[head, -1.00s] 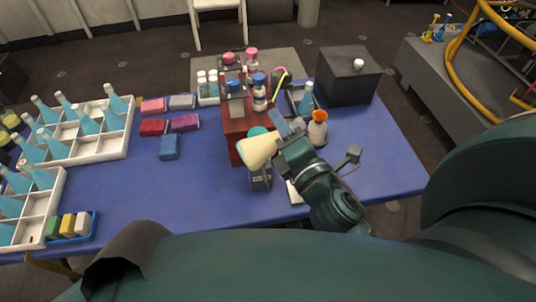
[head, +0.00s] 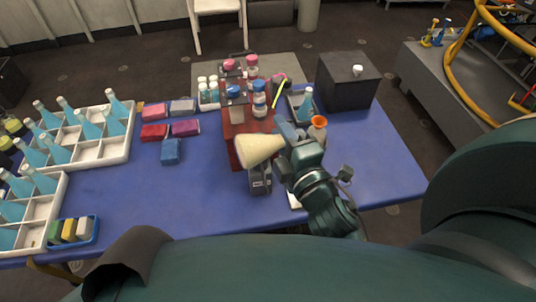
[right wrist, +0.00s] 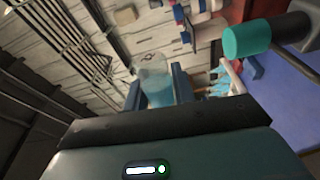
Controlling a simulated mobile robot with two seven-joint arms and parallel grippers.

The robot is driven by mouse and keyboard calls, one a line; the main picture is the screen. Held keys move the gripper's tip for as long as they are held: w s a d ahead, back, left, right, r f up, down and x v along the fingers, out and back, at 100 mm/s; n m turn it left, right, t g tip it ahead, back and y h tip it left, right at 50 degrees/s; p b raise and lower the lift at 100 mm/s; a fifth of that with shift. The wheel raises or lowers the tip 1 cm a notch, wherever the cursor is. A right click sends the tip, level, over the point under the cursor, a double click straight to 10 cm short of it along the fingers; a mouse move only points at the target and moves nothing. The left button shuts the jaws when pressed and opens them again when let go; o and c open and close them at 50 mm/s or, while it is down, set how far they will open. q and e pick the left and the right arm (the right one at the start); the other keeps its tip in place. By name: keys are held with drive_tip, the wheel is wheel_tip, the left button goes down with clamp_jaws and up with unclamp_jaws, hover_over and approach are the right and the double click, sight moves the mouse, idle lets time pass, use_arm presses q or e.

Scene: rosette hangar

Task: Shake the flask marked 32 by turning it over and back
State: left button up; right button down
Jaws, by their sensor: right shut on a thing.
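My right gripper (head: 283,139) is shut on a flask (head: 258,150) and holds it tilted onto its side above the table. In the head view the flask is a pale cream cone, its wide end to the left and its narrow end at the gripper. In the right wrist view the flask (right wrist: 153,68) sits between the fingers (right wrist: 158,88) and looks clear, with a bluish part near them. Its number cannot be read. A grey device (head: 260,181) stands just below it; its teal top (right wrist: 246,39) shows in the right wrist view. My left gripper is not in view.
A red stand (head: 233,128) with capped bottles is close behind the flask. An orange-mouthed vessel (head: 318,122) stands right beside my gripper, with a black box (head: 347,83) behind. White racks (head: 105,151) of blue flasks stand left. The blue table's middle-left (head: 150,200) is clear.

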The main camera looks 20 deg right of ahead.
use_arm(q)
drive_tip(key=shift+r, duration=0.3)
use_arm(e)
drive_tip(key=n, duration=1.1)
drive_tip(key=shift+r+n, duration=0.1)
drive_tip(key=shift+n, duration=0.2)
use_arm(q)
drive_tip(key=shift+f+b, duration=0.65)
drive_tip(key=shift+b, duration=0.25)
use_arm(e)
drive_tip(key=m, duration=1.4)
drive_tip(key=shift+m, duration=0.3)
